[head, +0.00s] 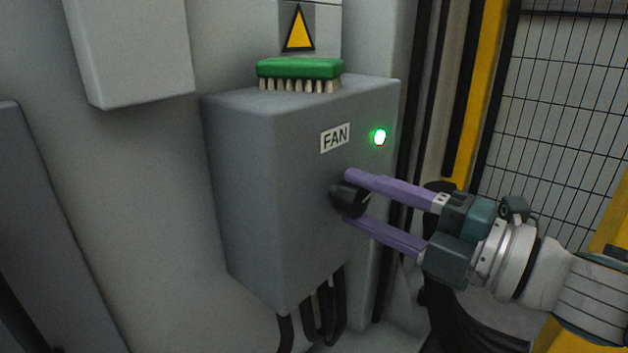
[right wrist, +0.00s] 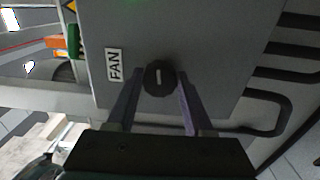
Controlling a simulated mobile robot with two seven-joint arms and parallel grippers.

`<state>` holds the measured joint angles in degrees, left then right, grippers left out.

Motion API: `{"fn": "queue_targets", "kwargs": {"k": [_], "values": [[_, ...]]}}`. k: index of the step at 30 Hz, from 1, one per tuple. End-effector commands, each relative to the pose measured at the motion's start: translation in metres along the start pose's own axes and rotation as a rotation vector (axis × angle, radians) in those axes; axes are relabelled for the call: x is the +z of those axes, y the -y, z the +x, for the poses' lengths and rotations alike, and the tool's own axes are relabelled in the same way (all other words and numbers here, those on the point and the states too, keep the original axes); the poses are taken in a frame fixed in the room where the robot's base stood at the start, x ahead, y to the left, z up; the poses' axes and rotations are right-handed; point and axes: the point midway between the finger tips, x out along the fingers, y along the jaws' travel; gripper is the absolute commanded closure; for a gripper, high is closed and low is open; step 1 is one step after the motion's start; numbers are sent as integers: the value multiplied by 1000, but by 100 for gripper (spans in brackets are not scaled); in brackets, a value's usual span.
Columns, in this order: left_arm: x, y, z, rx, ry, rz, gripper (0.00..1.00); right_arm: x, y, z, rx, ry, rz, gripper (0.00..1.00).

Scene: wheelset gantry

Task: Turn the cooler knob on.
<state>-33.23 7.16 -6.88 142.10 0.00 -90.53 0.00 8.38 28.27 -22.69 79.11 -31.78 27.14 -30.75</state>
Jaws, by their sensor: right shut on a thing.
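The cooler knob (head: 347,198) is a round black knob on the front of a grey box (head: 250,190) labelled FAN (head: 335,137). A green light (head: 379,137) glows above and to the right of it. My right gripper (head: 350,198) has its two purple fingers on either side of the knob, shut on it. In the right wrist view the knob (right wrist: 159,78) sits between the fingertips, with a pale mark on its face lying along the picture's vertical. My left gripper is in neither view.
A green brush (head: 299,70) lies on top of the box. Black cables (head: 318,315) come out below it. A yellow warning sign (head: 299,30) is on the wall behind. A mesh fence (head: 560,110) and a yellow post (head: 476,90) stand at the right.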

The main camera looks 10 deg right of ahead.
Motion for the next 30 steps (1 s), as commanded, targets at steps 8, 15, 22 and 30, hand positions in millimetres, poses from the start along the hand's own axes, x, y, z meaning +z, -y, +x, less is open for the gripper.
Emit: {"fn": "queue_targets", "kwargs": {"k": [8,15,22,30], "values": [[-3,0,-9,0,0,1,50,0,-1,0,1,2,131,100],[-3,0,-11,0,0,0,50,0,0,0,2,3,174,100],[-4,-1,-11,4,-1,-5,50,0,0,0,3,3,181,100],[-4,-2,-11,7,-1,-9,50,0,0,0,2,3,180,38]]}}
